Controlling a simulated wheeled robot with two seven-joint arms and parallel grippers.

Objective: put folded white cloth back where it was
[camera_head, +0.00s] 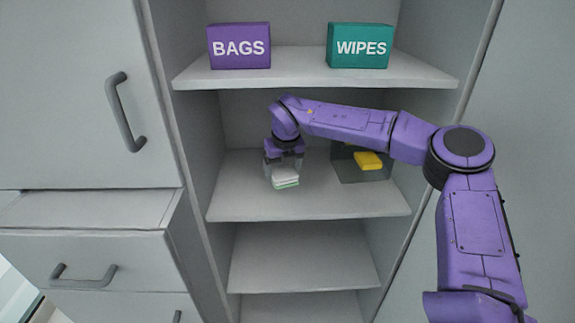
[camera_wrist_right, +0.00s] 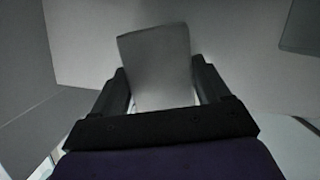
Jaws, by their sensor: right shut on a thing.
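The folded white cloth (camera_head: 285,177) has greenish edges at its layers. It is at the middle shelf (camera_head: 240,203) of the open cabinet, left of centre. My right gripper (camera_head: 284,168) points down and is shut on the cloth from above. In the right wrist view the cloth (camera_wrist_right: 158,65) shows grey in shadow between the two fingers (camera_wrist_right: 163,92). I cannot tell whether the cloth touches the shelf or hangs just above it. My left gripper is not in view.
A yellow block (camera_head: 368,160) is in a dark grey tray or bin (camera_head: 345,174) to the right, partly behind my arm. The shelf above holds a purple BAGS box (camera_head: 239,46) and a teal WIPES box (camera_head: 360,46). The lower shelf (camera_head: 300,258) is empty.

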